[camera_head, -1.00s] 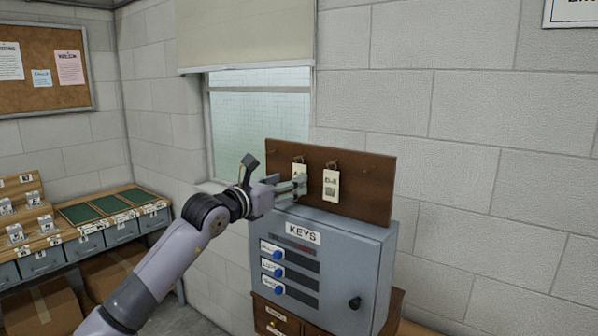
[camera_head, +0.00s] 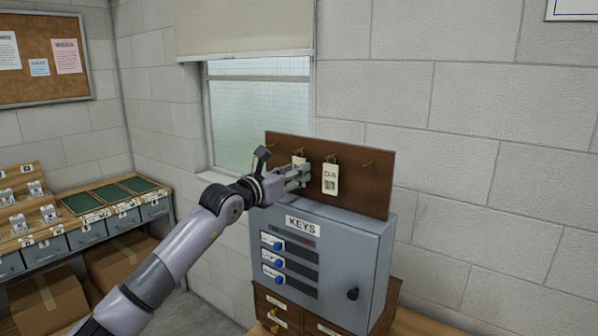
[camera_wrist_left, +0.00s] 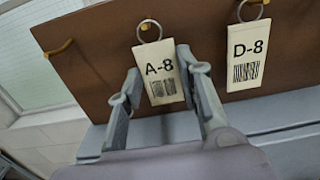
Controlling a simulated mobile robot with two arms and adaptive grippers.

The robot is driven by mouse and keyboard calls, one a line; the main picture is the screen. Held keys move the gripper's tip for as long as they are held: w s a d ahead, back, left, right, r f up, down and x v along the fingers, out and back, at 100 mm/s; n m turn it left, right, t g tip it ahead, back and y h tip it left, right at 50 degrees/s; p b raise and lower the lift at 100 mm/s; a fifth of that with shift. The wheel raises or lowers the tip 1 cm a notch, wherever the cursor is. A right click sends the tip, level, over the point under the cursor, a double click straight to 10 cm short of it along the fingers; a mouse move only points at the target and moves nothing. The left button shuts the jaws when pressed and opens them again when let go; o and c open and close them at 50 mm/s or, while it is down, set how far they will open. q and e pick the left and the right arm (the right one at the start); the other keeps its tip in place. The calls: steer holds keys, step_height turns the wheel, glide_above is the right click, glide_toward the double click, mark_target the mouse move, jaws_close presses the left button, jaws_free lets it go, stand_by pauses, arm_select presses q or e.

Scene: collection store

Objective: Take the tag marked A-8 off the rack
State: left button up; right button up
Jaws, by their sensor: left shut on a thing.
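The cream tag marked A-8 (camera_wrist_left: 161,76) is in the left wrist view, with a metal ring at its top, in front of the brown wooden rack (camera_wrist_left: 95,78). My left gripper (camera_wrist_left: 158,75) is shut on it, one finger at each side edge. The ring is close to a brass hook; I cannot tell whether it still hangs there. In the head view the left gripper (camera_head: 303,174) is at the rack (camera_head: 362,192) and hides most of the A-8 tag (camera_head: 298,160). My right gripper is out of view.
A similar tag marked D-8 (camera_wrist_left: 247,56) hangs close to the right of the A-8 tag. An empty brass hook (camera_wrist_left: 60,48) is to the left. Below the rack stands a grey key cabinet (camera_head: 343,245). A bench with green trays (camera_head: 83,203) is at the left.

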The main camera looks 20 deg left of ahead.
arm_select(q)
steer(key=shift+c, duration=0.7)
steer(key=shift+r+b, duration=0.1)
steer(key=shift+b, duration=0.55)
steer(key=shift+s+a, duration=0.1)
steer(key=shift+s, duration=0.2)
steer(key=b+v, duration=0.8)
steer(key=v, duration=0.9)
steer(key=shift+s+r, duration=0.2)
steer(key=shift+r, duration=0.05)
steer(key=shift+r, duration=0.2)
steer(key=shift+r, duration=0.25)
